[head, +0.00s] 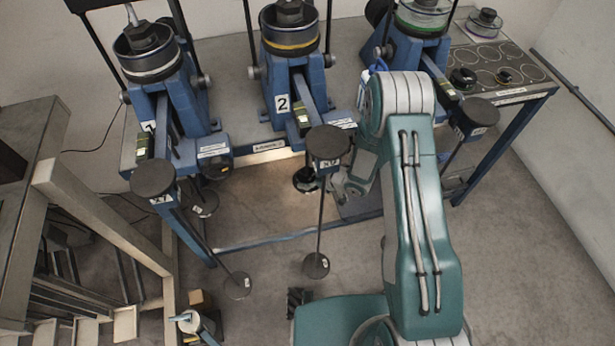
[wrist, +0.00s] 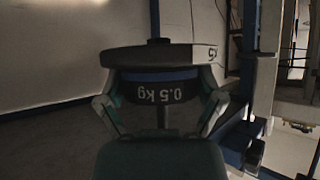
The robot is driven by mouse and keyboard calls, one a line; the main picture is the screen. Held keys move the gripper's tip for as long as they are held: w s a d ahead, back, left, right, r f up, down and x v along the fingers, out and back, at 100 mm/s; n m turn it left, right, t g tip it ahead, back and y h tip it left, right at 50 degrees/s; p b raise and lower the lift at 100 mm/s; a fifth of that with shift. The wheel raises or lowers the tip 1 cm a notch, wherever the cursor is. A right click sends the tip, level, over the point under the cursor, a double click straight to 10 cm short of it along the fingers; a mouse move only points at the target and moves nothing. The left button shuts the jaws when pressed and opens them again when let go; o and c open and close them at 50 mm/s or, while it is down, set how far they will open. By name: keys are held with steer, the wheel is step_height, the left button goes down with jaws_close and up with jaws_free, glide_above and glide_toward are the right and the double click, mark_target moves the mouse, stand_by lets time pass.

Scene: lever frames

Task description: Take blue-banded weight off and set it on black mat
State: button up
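The blue-banded weight (wrist: 160,94) is close in front of my gripper in the wrist view. It is dark, has a blue band and reads "0.5 kg" upside down. A wide dark disc (wrist: 155,58) lies against its band side, and a thin rod shows at its other side. My gripper (wrist: 160,88) has one finger on each side of the weight, and both appear to touch it. In the head view my gripper (head: 346,186) is low beside lever frame 2, partly hidden by my arm. The black mat cannot be picked out with certainty.
Three blue lever frames (head: 285,85) stand along the bench. A rack with round places (head: 495,65) is at the right. Wooden steps (head: 95,225) are at the left.

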steer(key=shift+c, duration=0.9)
steer(key=shift+r, duration=0.4)
steer(key=s+d, duration=0.3)
steer(key=d, duration=0.2)
steer(key=shift+d, duration=0.35)
stand_by(0.6)
steer(key=shift+s, duration=0.1)
steer(key=shift+r, duration=0.1)
